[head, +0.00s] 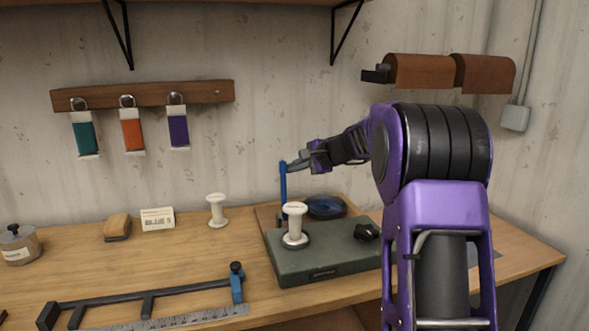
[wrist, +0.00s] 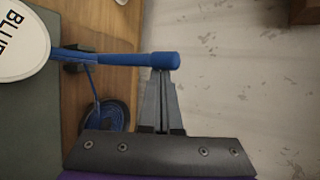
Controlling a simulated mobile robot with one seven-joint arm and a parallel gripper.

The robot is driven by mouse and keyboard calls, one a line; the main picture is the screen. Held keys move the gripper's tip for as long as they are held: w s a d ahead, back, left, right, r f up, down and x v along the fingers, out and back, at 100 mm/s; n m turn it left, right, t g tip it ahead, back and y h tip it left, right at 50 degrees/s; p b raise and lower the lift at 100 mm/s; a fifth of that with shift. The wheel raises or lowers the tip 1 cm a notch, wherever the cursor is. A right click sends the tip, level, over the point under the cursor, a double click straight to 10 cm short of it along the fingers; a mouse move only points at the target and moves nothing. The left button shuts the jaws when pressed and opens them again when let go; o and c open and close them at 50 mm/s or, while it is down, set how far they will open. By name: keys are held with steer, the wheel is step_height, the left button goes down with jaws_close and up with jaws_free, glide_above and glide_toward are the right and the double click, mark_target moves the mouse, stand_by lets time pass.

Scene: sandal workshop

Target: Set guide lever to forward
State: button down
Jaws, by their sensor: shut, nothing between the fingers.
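The blue lever (head: 283,185) stands upright at the back left of a dark green machine base (head: 325,258) on the bench. In the wrist view the blue lever (wrist: 120,58) runs sideways to a thick rounded end. My gripper (head: 289,166) is shut and empty beside the lever's upper end. In the wrist view the closed fingertips of my gripper (wrist: 161,76) meet the edge of that end; whether they press on it I cannot tell. No marking for forward is readable.
A white-topped spool (head: 295,225) stands on the base near the lever, with a black knob (head: 366,232) to its right. A blue coil (head: 325,207) lies behind. Another white spool (head: 216,210) stands left on the bench. Tags (head: 131,130) hang on the wall.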

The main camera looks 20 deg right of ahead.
steer(key=shift+r+p, duration=0.6)
steer(key=shift+r, duration=0.2)
steer(key=shift+d, duration=0.1)
